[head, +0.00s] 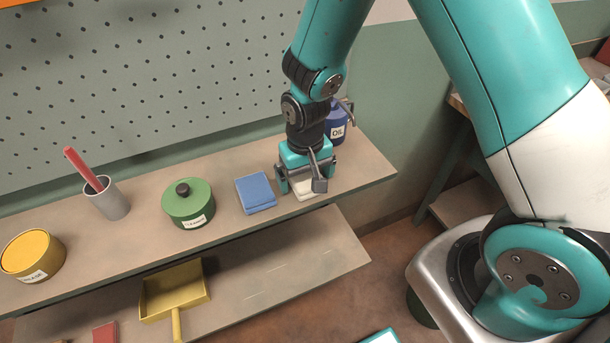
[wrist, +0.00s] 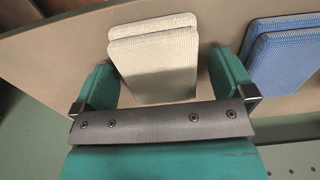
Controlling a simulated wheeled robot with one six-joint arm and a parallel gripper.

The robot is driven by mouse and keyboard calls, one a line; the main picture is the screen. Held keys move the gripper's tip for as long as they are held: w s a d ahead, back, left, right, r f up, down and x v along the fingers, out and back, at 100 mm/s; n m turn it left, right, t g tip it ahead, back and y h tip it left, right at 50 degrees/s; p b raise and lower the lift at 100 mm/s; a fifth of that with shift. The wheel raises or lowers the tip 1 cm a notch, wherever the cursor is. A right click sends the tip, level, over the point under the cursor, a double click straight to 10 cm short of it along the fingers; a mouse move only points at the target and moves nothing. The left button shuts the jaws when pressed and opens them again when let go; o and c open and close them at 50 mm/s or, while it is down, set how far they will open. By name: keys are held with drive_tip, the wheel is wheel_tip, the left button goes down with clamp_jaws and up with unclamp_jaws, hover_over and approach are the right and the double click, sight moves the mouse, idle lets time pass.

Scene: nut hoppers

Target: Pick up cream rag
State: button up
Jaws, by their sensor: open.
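The cream rag (head: 304,191) lies folded on the upper shelf, partly hidden by my gripper in the head view. In the wrist view the cream rag (wrist: 158,60) shows as a folded stack with a woven texture. My gripper (head: 300,187) points down over it. In the wrist view my gripper (wrist: 165,88) is open, with one teal finger on each side of the rag's near part. A gap shows between the rag and each finger. I cannot tell how far the fingertips are above the shelf.
A folded blue rag (head: 256,192) lies just left of my gripper; it also shows in the wrist view (wrist: 285,55). A blue oil container (head: 337,127) stands close behind. A green tin (head: 188,205), grey cup (head: 112,203) and yellow tin (head: 33,256) stand further left. The shelf (head: 360,170) is bare at right.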

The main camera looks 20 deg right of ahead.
sight(305, 175)
drive_tip(key=c, duration=1)
drive_tip(key=shift+c, duration=0.2)
wheel_tip(305, 175, up, 20)
drive_tip(key=b, duration=0.1)
drive_tip(key=shift+b, duration=0.35)
